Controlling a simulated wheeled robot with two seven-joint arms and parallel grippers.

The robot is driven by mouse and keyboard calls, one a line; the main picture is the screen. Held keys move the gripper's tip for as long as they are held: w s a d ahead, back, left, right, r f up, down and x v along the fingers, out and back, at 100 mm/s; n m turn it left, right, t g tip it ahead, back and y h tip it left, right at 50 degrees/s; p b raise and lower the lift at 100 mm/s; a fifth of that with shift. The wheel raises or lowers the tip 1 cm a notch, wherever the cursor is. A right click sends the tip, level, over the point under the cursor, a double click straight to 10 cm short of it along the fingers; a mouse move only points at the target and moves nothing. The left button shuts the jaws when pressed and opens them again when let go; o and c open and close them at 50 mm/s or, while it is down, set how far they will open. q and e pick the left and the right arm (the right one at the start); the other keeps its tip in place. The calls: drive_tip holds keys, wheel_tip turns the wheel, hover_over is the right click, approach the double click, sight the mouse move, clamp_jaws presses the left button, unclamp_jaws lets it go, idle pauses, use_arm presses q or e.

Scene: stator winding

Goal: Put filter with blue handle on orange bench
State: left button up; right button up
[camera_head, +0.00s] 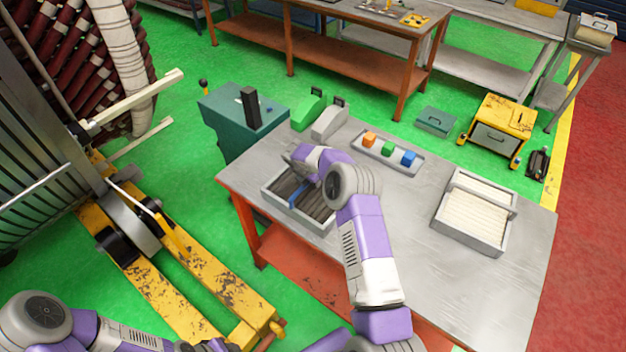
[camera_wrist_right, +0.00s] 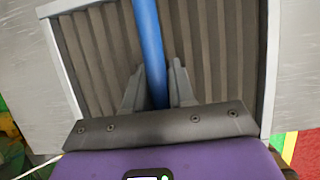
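The filter with the blue handle (camera_head: 318,209) is a grey-framed, dark pleated tray lying on the near metal-topped bench (camera_head: 405,245), at its left end. In the right wrist view, its blue handle (camera_wrist_right: 149,45) runs between the two fingers of my right gripper (camera_wrist_right: 158,88). The fingers straddle the handle closely; I cannot tell whether they grip it. In the head view, my right arm hides this gripper and part of the filter. An orange-brown bench (camera_head: 318,40) stands at the back. My left arm is at the lower left, with its gripper largely cut off by the frame.
A tray (camera_head: 388,152) with orange, green and blue blocks lies behind the filter. A pale pleated filter (camera_head: 472,222) lies on the right of the near bench. A yellow pallet jack (camera_head: 165,280) stands left. Green floor separates the benches.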

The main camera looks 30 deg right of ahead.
drive_tip(key=o, duration=0.4)
drive_tip(key=shift+o, duration=0.2)
drive_tip(key=shift+r, duration=0.2)
drive_tip(key=v, duration=1.1)
drive_tip(key=shift+a+r, duration=0.25)
drive_tip(key=shift+r, duration=0.1)
